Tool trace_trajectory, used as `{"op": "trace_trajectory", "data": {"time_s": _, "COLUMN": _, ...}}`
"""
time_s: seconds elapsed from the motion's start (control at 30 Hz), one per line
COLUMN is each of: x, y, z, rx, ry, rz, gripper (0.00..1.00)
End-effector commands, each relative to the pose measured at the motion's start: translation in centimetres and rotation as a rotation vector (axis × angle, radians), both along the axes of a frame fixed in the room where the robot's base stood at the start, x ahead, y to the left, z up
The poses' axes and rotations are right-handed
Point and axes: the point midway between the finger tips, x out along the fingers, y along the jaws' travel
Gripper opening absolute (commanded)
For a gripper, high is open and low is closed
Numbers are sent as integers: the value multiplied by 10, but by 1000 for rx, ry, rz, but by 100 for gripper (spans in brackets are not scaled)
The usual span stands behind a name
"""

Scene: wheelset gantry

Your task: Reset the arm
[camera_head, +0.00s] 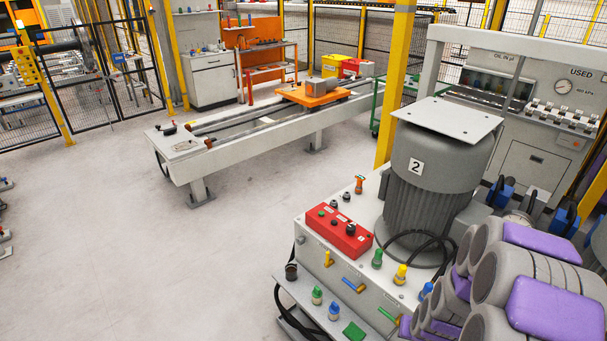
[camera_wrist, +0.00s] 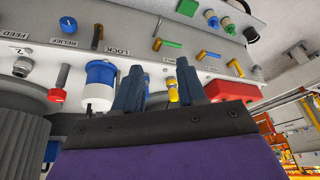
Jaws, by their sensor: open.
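My gripper (camera_wrist: 160,72) shows in the wrist view as two dark blue-grey fingers, spread apart with nothing held between them. A yellow-topped fitting (camera_wrist: 172,92) shows in the gap beyond the fingers. A large blue-and-white fitting (camera_wrist: 100,82) appears just left of the left finger; whether they touch cannot be told. My folded arm, grey with purple pads, fills the bottom right of the head view, where the gripper itself cannot be made out. The hydraulic unit (camera_head: 313,238) stands just beyond the arm.
The unit carries a grey motor (camera_head: 430,170) marked 2, a red control box (camera_head: 338,232), coloured fittings and levers. A yellow post (camera_head: 396,80) and gauge panel (camera_head: 560,95) rise behind. A long rail bench (camera_head: 240,150) stands further back. Open floor (camera_head: 150,260) lies left.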

Motion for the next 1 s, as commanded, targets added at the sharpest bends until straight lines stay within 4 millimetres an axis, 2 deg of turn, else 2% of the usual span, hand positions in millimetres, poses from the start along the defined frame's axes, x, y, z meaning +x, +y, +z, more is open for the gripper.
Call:
{"op": "trace_trajectory", "data": {"time_s": 0.13, "x": -9, "y": 28, "z": 29, "rx": 11, "ry": 59, "rz": 60, "gripper": 41}}
{"op": "trace_trajectory", "data": {"time_s": 0.27, "x": -26, "y": 52, "z": 53, "rx": 25, "ry": 126, "rz": 105, "gripper": 41}}
{"op": "trace_trajectory", "data": {"time_s": 0.47, "x": -64, "y": 87, "z": 90, "rx": 38, "ry": 225, "rz": 166, "gripper": 41}}
{"op": "trace_trajectory", "data": {"time_s": 0.67, "x": -114, "y": 117, "z": 123, "rx": 44, "ry": 326, "rz": 221, "gripper": 41}}
{"op": "trace_trajectory", "data": {"time_s": 0.8, "x": -156, "y": 135, "z": 144, "rx": 47, "ry": 398, "rz": 255, "gripper": 41}}
{"op": "trace_trajectory", "data": {"time_s": 1.0, "x": -216, "y": 152, "z": 165, "rx": 50, "ry": 489, "rz": 297, "gripper": 41}}
